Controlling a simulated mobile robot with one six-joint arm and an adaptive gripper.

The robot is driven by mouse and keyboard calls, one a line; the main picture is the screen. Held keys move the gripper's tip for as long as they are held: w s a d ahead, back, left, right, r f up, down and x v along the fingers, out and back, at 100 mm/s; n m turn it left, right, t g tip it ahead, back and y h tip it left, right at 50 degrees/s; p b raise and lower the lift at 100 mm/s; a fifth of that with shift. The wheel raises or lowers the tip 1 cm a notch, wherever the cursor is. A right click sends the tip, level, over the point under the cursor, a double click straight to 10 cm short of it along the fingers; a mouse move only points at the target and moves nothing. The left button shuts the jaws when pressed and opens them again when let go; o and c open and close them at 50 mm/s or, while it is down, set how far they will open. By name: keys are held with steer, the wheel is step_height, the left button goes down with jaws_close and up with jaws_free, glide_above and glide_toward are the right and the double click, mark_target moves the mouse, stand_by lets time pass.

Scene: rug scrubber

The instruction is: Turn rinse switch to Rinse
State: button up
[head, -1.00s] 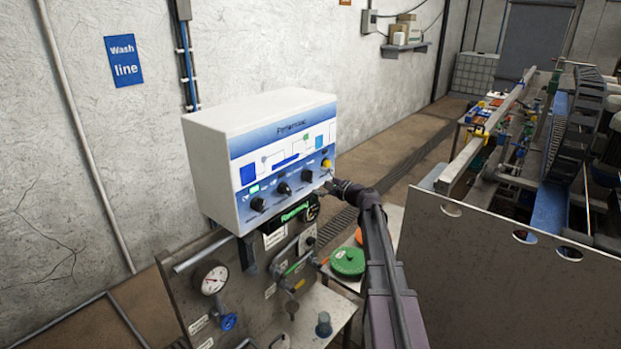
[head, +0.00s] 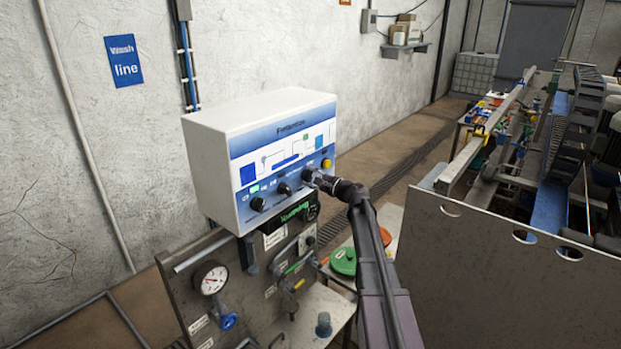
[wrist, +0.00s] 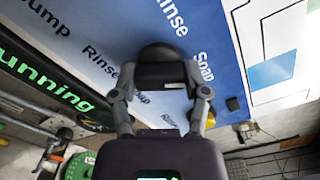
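My gripper (head: 313,178) is at the rightmost of these knobs, below the yellow button (head: 326,163). In the wrist view, a black knob (wrist: 160,55) stands between the two fingers of my gripper (wrist: 160,78). The fingers lie along both sides of the knob; whether they press on it is not clear. "Rinse" is printed to the left of the knob, "Soap" to its right. Which way the knob points is hard to tell.
A green "Running" display (head: 298,212) sits under the box. A large metal panel (head: 500,265) of the machine stands at the right.

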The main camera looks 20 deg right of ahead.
steer(key=shift+c, duration=0.4)
steer(key=shift+n, duration=0.5)
steer(key=n, duration=0.4)
steer(key=shift+n, duration=0.3)
steer(key=n, duration=0.6)
steer(key=shift+n, duration=0.3)
steer(key=o, duration=1.2)
steer(key=shift+w+a, duration=0.1)
steer(key=shift+c, duration=0.2)
steer(key=v, duration=1.2)
